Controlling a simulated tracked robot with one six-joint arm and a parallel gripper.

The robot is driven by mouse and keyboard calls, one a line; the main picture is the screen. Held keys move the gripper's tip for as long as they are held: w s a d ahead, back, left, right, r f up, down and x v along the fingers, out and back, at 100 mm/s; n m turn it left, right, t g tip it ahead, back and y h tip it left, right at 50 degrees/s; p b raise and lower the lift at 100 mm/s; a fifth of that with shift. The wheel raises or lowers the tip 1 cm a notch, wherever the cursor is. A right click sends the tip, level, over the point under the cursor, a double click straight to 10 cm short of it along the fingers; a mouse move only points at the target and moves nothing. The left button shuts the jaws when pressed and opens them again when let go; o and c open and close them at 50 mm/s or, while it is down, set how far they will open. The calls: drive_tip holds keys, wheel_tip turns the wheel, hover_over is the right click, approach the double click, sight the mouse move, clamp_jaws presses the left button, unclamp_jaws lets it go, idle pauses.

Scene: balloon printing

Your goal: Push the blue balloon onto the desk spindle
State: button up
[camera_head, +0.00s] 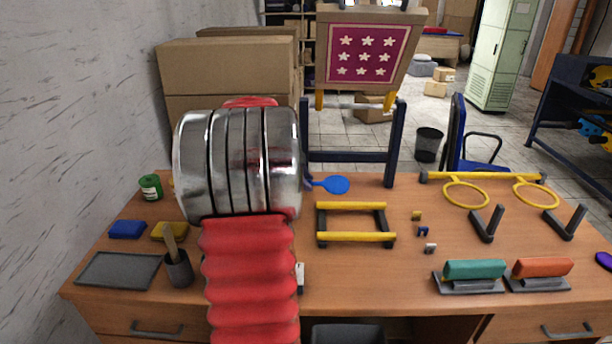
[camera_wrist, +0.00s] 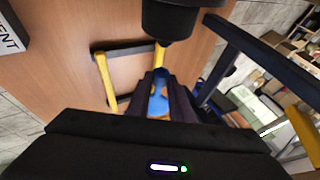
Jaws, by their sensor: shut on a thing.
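The blue balloon (camera_head: 335,184) shows in the head view as a flat, rounded blue shape with a narrow neck, just right of my metal arm link, near the desk's back edge. In the wrist view, the dark fingers of my gripper (camera_wrist: 165,100) are shut on a blue piece (camera_wrist: 158,100), which fits the balloon. Orange-brown shows beside the blue. My gripper is largely hidden behind my arm in the head view. I cannot clearly identify the desk spindle in either view. A dark cylinder (camera_wrist: 170,18) stands at the top of the wrist view, close to the fingertips.
A yellow-barred rack (camera_head: 355,237) stands on the wooden desk (camera_head: 370,285), right of my arm. Behind it rises a dark frame (camera_head: 392,150) with a starred screen (camera_head: 366,54). The desk's front middle is clear.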

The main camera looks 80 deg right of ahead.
drive_tip(key=shift+f, duration=0.4)
drive_tip(key=shift+w+a, duration=0.2)
drive_tip(key=shift+w, duration=0.65)
drive_tip(key=shift+w+a, duration=0.2)
drive_tip(key=shift+w, duration=0.6)
drive_tip(key=shift+w+a+r, duration=0.1)
drive_tip(key=shift+w+a, duration=0.05)
drive_tip(key=shift+w, duration=0.55)
idle(0.5)
drive_tip(key=o, duration=0.9)
drive_tip(key=shift+c, duration=0.2)
drive_tip(key=shift+r, duration=0.1)
drive_tip(key=v, duration=0.8)
drive_tip(key=shift+a+r, duration=0.25)
drive_tip(key=shift+r, duration=0.05)
